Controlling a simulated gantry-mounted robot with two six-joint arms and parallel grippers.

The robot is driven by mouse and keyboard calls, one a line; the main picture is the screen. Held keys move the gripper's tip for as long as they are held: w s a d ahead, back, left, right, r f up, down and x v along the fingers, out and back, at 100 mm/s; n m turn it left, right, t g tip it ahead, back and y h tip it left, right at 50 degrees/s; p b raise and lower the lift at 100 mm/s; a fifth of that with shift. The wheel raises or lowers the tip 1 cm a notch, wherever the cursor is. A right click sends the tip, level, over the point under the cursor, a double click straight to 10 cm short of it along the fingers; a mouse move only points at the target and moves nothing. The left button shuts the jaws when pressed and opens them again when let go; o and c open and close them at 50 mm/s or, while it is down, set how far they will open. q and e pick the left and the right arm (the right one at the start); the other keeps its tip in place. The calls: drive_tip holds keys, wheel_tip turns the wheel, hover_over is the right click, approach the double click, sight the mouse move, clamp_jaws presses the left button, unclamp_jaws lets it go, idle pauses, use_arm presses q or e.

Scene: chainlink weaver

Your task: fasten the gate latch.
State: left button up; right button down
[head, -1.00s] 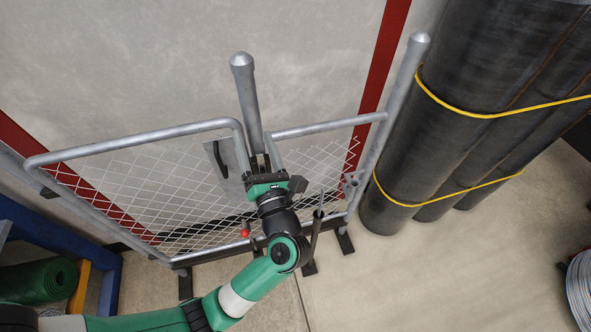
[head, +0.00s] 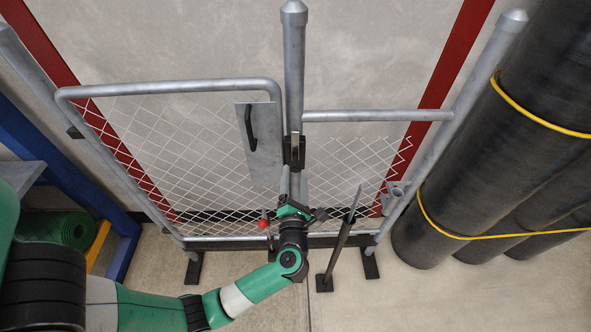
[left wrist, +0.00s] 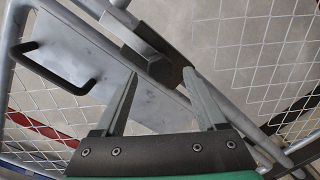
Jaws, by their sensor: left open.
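The chain-link gate (head: 170,88) has a grey tube frame and stands at the left of the metal post (head: 294,60). A grey plate (head: 262,165) with a black handle (head: 249,125) is on its right side. A dark latch (head: 295,150) sits at the post, beside the gate's edge; its exact position is hard to tell. In the left wrist view, a dark block-like latch part (left wrist: 138,38) lies just beyond the fingertips. My left gripper (head: 293,178) is open, its fingers (left wrist: 160,76) apart and pointing at the latch area, with nothing seen between them. My right gripper is not in view.
A red knob (head: 264,222) shows left of my gripper. A dark stand with a pointed grey tip (head: 345,232) is close on the right. A fixed mesh panel (head: 350,160) and large black rolls (head: 490,130) are further right. A blue rack (head: 60,150) is at left.

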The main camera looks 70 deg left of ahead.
sight(295, 170)
use_arm(q)
drive_tip(key=x, duration=0.4)
drive_tip(key=shift+a, duration=0.1)
clamp_jaws()
idle(1.3)
